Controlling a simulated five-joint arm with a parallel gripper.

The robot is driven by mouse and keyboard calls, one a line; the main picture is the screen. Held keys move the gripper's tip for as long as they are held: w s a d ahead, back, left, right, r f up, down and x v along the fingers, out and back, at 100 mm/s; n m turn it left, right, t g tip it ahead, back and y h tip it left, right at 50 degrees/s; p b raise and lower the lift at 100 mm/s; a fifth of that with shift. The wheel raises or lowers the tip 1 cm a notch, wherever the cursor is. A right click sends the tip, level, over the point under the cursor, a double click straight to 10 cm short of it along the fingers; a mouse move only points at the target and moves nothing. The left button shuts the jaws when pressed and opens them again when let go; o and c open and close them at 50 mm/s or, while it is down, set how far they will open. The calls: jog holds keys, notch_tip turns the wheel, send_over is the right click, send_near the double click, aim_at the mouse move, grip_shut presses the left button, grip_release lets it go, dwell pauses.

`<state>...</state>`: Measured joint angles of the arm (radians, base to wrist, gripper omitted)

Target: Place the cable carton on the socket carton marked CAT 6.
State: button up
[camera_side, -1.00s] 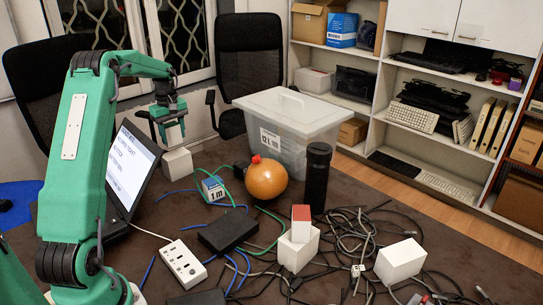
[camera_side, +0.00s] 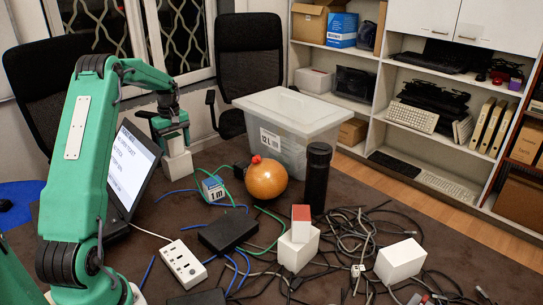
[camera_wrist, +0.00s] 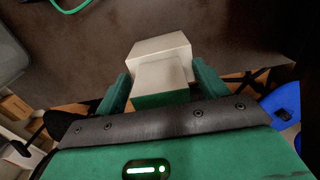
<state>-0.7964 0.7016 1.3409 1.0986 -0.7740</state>
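A small white carton with a green face (camera_wrist: 162,82) is between the fingers of my gripper (camera_wrist: 160,88), which appears shut on it. I take it to be the cable carton. In the side view my gripper (camera_side: 170,130) holds this carton (camera_side: 175,147) upright, directly over a larger plain white carton (camera_side: 179,166) on the table. The larger carton also shows in the wrist view (camera_wrist: 160,46), beyond the held one. The two look in contact or nearly so; I cannot tell which. No CAT 6 marking is legible on any carton.
A blue and white carton labelled 1m (camera_side: 213,188) stands nearby. A red-topped carton (camera_side: 301,222) stands on a white carton (camera_side: 297,250); another white carton (camera_side: 400,261) is at right.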

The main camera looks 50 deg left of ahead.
aim_at(174, 137)
jog(key=shift+r, duration=0.1)
notch_tip(174, 137, up, 12)
jog(key=shift+r, duration=0.1)
dwell(0.9)
dwell(0.4)
jog(key=s+d+r+m+t+y, duration=0.1)
jog(key=d+r+m, duration=0.3)
jog(key=d, duration=0.8)
jog(key=s+d+r+m+t, duration=0.1)
jog(key=d+r+m, duration=0.35)
jog(key=d, duration=0.75)
jog(key=s+d+f+m+t, duration=0.1)
jog(key=s+d+f+m, duration=0.2)
jog(key=s+d, duration=0.4)
jog(key=s+d+f+m+t+h, duration=0.1)
jog(key=s+d+f+m+t, duration=0.1)
jog(key=s+d+m, duration=0.4)
jog(key=s+d+f, duration=0.1)
jog(key=d, duration=0.2)
jog(key=shift+s+t, duration=0.3)
